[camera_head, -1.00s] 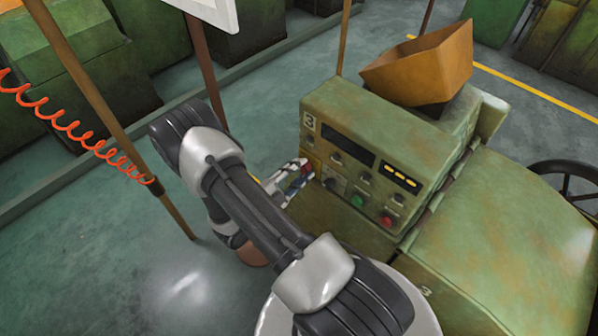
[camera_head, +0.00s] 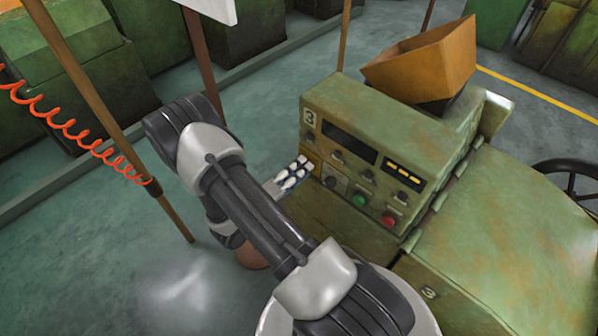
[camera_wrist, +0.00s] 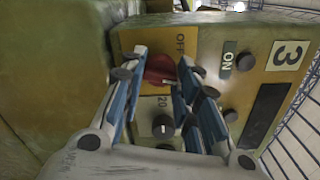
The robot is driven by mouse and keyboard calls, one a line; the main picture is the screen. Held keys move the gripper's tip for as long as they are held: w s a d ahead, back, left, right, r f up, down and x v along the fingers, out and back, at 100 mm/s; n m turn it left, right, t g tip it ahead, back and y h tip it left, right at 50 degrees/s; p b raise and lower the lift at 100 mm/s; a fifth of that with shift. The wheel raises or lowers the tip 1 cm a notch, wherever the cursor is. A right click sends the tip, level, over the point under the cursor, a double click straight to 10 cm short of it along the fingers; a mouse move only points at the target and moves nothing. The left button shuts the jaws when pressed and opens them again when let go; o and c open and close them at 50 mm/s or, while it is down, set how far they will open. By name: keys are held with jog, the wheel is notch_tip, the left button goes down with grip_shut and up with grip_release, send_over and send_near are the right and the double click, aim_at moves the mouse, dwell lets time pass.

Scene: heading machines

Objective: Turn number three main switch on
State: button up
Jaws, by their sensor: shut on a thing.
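Machine number three (camera_head: 390,150) is a green box with a "3" plate at the left of its front panel.
A dark knob (camera_wrist: 163,126) sits beside the red one. A green button (camera_head: 359,199), a red button (camera_head: 389,217) and several small dark knobs are on the same panel. An orange hopper (camera_head: 425,65) stands behind. A brown post (camera_head: 110,115) with a red coiled hose is at left.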

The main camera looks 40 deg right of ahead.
jog(key=m+b, duration=0.1)
jog(key=m, duration=0.4)
jog(key=shift+m+b, duration=0.3)
jog(key=shift+b, duration=0.05)
dwell(0.3)
jog(key=o, duration=1.1)
jog(key=a, duration=0.8)
jog(key=s+a, duration=0.1)
jog(key=a, duration=0.3)
